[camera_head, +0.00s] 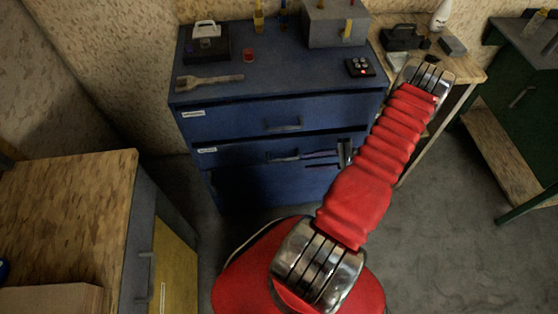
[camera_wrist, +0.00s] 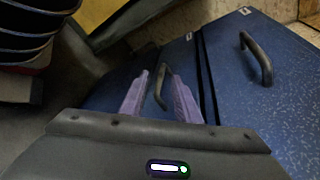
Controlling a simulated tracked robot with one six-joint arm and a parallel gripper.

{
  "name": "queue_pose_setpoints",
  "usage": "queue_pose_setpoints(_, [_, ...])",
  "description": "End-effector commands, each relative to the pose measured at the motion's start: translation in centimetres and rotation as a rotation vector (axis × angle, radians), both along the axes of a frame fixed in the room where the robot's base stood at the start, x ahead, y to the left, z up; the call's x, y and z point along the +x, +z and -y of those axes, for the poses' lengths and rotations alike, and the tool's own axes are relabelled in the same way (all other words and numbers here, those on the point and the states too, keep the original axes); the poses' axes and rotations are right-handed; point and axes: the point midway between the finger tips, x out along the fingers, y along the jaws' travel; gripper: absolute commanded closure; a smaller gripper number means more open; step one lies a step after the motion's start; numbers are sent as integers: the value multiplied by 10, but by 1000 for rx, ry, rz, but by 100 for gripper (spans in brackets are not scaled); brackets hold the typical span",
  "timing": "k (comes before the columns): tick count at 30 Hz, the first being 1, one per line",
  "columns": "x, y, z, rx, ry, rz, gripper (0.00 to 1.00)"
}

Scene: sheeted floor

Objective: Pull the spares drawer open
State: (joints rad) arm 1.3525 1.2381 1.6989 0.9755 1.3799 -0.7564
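The blue cabinet (camera_head: 240,178) stands ahead with stacked drawers. Its upper drawer (camera_head: 235,122) and the drawer below it (camera_head: 232,154) each carry a small white label, too small to read, so I cannot tell which is the spares drawer. The lower drawer's handle (camera_head: 284,157) also shows in the wrist view (camera_wrist: 160,92). My gripper (camera_head: 304,160) is at this handle from the right. In the wrist view, my gripper's two fingers (camera_wrist: 159,76) are apart, with the handle seen between them; contact is not clear. The upper drawer's handle (camera_wrist: 257,57) is clear of the fingers.
A brush (camera_head: 210,79), a red cup (camera_head: 248,55) and a grey box (camera_head: 335,25) are on the cabinet top. A wood-topped unit (camera_head: 70,200) stands at the left, and a green bench (camera_head: 520,95) at the right. Grey floor (camera_head: 440,200) is free at the right.

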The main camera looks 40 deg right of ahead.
Motion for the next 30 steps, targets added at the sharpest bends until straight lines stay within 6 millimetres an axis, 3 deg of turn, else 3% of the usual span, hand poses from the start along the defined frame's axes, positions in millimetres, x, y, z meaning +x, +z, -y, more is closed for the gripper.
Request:
queue_pose_setpoints(6, [-2,-20,17,-2,-101,108,70])
queue_pose_setpoints(17, [-2,-21,19,-6,-111,121,70])
queue_pose_setpoints(23, [3,-23,15,-4,-110,120,70])
queue_pose_setpoints(30, [26,-29,-3,-3,-107,120,70])
